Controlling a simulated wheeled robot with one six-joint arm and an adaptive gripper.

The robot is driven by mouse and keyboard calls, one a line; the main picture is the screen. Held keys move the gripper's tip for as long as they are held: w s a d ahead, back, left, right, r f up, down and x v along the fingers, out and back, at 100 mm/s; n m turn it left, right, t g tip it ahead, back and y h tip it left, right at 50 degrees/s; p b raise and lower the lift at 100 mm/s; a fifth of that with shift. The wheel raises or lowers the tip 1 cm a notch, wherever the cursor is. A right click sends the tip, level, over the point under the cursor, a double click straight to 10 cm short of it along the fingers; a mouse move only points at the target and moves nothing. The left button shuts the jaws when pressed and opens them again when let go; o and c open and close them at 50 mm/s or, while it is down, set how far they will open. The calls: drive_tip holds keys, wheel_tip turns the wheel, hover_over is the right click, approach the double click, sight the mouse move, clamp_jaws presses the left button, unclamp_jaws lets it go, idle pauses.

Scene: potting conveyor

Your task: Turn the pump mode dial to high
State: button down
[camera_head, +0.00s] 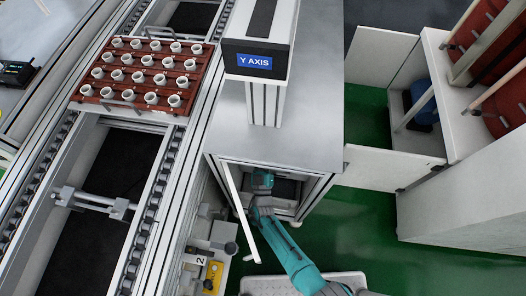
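I cannot make out a pump mode dial for certain. My teal arm reaches up from the bottom of the view into an open cabinet (312,185) under the grey worktop. The arm's last visible teal joint is just inside the cabinet opening. My gripper's fingers do not show; they are hidden inside the cabinet or behind the arm. The cabinet's inside is dark and its contents are unclear. Its white door (238,200) stands open, edge-on, just left of my arm.
A conveyor (160,190) runs along the left, carrying a red-brown tray (120,108) of white pots. A "Y AXIS" column (282,62) stands on the worktop. A yellow-and-black device (211,276) sits low beside the conveyor. Another open cabinet (426,150) is at right. Green floor is clear at lower right.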

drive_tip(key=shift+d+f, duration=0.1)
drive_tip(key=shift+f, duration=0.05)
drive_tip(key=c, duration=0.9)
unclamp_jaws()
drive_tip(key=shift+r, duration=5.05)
